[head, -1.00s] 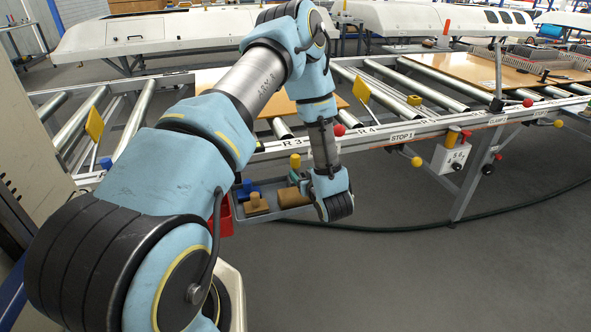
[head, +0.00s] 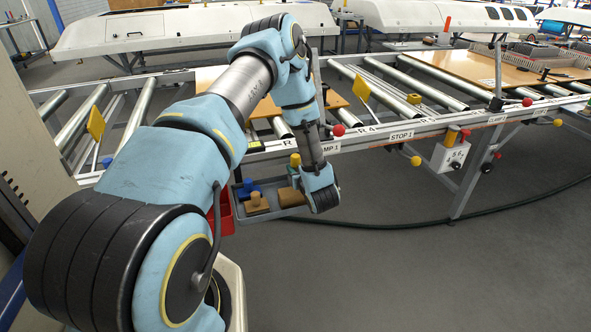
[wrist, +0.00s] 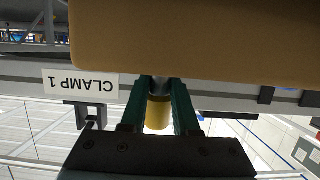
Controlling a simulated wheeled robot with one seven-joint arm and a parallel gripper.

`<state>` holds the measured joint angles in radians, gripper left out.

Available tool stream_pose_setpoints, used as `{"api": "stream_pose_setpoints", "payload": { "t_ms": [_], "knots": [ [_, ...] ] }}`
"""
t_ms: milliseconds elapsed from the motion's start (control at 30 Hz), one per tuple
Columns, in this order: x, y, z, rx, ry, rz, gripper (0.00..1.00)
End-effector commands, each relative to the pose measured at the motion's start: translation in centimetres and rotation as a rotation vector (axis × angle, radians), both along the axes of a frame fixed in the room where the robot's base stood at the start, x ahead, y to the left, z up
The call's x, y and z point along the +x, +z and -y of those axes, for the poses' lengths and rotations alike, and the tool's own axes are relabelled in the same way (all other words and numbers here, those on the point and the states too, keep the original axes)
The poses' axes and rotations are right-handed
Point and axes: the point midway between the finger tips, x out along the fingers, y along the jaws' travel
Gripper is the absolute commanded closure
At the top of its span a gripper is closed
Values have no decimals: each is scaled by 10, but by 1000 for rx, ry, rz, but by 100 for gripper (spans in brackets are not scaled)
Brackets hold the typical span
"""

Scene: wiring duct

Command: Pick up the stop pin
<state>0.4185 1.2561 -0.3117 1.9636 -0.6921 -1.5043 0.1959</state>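In the wrist view, which is upside down, my gripper (wrist: 161,105) has two green fingers. A yellow cylinder with a grey end, which looks like the stop pin (wrist: 158,114), sits between them. The fingers lie close along both its sides and appear shut on it; no gap shows. Its grey end reaches the edge of a large tan surface, and its far tip is hidden. In the head view my wrist is beside the grey parts tray, low in front of the conveyor.
A red bin (head: 222,217) stands left. The conveyor rail (head: 375,137) runs behind. Open floor lies right.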

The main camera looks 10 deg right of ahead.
Motion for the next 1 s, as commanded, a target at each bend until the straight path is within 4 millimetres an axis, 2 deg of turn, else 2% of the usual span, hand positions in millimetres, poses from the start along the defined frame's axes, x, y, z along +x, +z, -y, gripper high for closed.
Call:
{"api": "stream_pose_setpoints", "payload": {
  "t_ms": [33,233,800,1000],
  "knots": [
    [0,0,0,0,0,0,78],
    [0,0,0,0,0,0,100],
    [0,1,0,-1,0,1,100],
    [1,11,1,-1,-1,3,100]
  ]
}}
